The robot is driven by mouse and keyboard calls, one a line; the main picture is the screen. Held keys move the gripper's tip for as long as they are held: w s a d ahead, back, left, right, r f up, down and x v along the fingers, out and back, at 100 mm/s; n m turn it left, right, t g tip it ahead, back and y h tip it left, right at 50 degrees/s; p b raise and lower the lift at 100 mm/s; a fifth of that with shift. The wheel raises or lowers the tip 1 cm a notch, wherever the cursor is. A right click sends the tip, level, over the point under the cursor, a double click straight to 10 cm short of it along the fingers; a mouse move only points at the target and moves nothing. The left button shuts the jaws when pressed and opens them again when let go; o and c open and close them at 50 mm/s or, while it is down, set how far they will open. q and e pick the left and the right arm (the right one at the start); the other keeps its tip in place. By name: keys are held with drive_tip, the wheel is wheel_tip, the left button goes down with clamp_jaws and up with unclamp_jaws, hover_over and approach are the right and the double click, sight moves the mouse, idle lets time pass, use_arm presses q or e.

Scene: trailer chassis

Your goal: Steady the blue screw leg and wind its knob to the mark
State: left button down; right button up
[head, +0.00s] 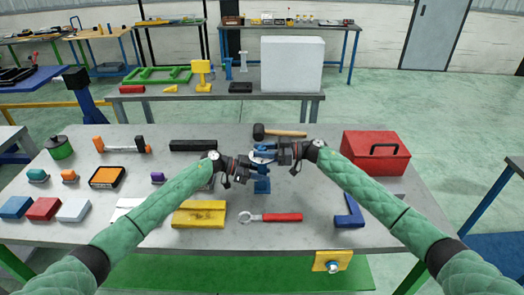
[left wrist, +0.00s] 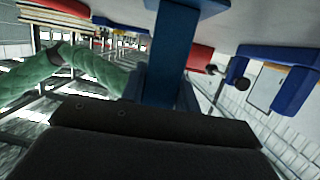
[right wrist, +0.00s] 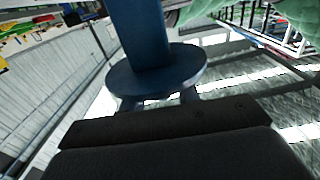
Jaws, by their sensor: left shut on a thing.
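The blue screw leg (head: 262,185) stands upright near the middle of the grey table, with a flat round disc partway up. My left gripper (head: 256,168) is shut on its blue post, which also shows between the fingers in the left wrist view (left wrist: 172,55). My right gripper (head: 272,151) is at the upper part of the leg, from the right and a little higher. In the right wrist view, the round blue disc (right wrist: 157,72) and post are just ahead of its fingers. The disc hides the fingertips, so their grip is unclear. I cannot make out the mark.
A hammer (head: 285,133) lies behind the leg and a red-handled wrench (head: 275,217) in front. A yellow block (head: 199,214) is front left, a blue angle piece (head: 349,213) front right. A red toolbox (head: 376,162) stands at the right. Several small blocks are at the left.

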drive_tip(key=shift+c, duration=1.1)
drive_tip(key=shift+m+t, duration=0.3)
drive_tip(key=shift+t, duration=0.1)
drive_tip(key=shift+m+t+h, duration=0.3)
drive_tip(key=shift+m+t, duration=0.8)
drive_tip(key=shift+t, duration=0.6)
drive_tip(key=m+t+h, duration=0.1)
drive_tip(key=m+t, duration=0.1)
drive_tip(key=t, duration=0.1)
drive_tip(key=m+t+h, duration=0.2)
drive_tip(key=t, duration=0.1)
drive_tip(key=shift+a+m+t+h, duration=0.15)
drive_tip(key=shift+m+t+h, duration=1.3)
drive_tip(key=shift+h, duration=0.2)
drive_tip(key=shift+a+m+t+h, duration=0.1)
drive_tip(key=shift+m+t+h, duration=1.25)
drive_tip(key=shift+m+h, duration=0.25)
drive_tip(key=shift+m+t+h, duration=0.4)
drive_tip(key=shift+m+h, duration=0.15)
drive_tip(key=shift+h, duration=0.5)
drive_tip(key=shift+d+f+m+h, duration=0.1)
drive_tip(key=shift+d+m+h, duration=0.15)
drive_tip(key=shift+m+h, duration=0.25)
